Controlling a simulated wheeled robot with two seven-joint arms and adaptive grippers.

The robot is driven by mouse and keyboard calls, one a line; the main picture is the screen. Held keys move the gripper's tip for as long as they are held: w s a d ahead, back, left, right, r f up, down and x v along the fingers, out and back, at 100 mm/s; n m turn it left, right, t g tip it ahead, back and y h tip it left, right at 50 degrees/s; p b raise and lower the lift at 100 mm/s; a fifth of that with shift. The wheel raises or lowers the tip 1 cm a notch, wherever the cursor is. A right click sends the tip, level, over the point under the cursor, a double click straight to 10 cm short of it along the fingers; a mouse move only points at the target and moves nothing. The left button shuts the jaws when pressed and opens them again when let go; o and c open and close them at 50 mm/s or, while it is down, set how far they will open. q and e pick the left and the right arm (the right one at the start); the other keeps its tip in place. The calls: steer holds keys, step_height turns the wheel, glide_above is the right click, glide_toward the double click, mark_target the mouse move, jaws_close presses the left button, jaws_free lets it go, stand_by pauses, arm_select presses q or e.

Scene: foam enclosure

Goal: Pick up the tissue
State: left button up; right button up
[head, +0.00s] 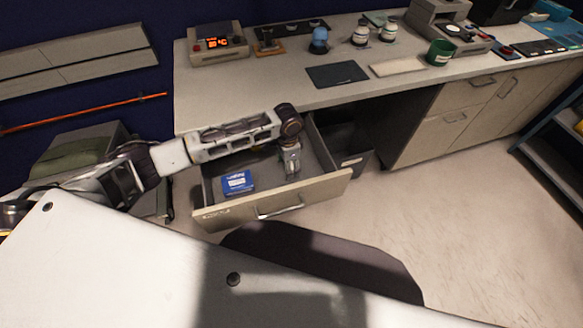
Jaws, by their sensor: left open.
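A small blue pack with white lettering (237,182), which looks like the tissue, lies in the left part of an open drawer (325,188). My left arm reaches in from the left above the drawer. My left gripper (292,168) points down into the drawer, to the right of the blue pack and apart from it. It is open, and nothing shows between its fingers. My right gripper is not in view.
The drawer's front panel and side walls stand around the pack. The counter (240,92) above holds a device with a red display (214,42), a dark mat (337,74), several jars and a green cup (440,52). The floor at the right is clear.

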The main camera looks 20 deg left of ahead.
arm_select(q)
steer(key=shift+f, duration=0.15)
stand_by(0.3)
steer(key=c, duration=0.7)
steer(key=shift+c, duration=0.3)
step_height(320, 180, up, 10)
steer(key=shift+p, duration=0.3)
stand_by(0.4)
